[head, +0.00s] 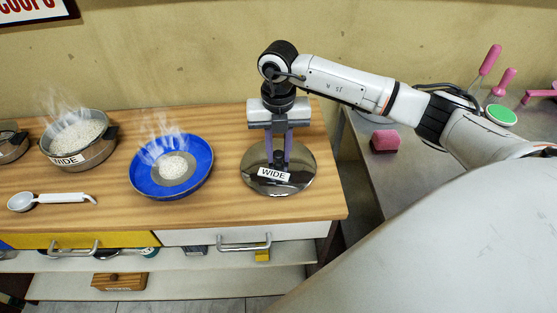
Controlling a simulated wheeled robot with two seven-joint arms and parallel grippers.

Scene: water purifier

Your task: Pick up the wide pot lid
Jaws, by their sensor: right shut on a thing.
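The wide pot lid (301,181) is a round, shiny, dark metal disc with a white "WIDE" label (274,174). It is at the right end of the wooden counter, and I cannot tell whether it touches the counter. My right gripper (277,160) points straight down over the lid and is shut on it near its middle. The grip point itself is partly hidden by the fingers and the label. A metal pot (92,156) labelled "WIDE", full of steaming rice, stands at the left without a lid. My left gripper is not in view.
A blue bowl (143,183) with steaming rice stands left of the lid. A white ladle (52,200) lies at the front left. Another pot (12,147) is at the left edge. A grey counter at the right holds a pink sponge (385,141) and a green-headed brush (501,115).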

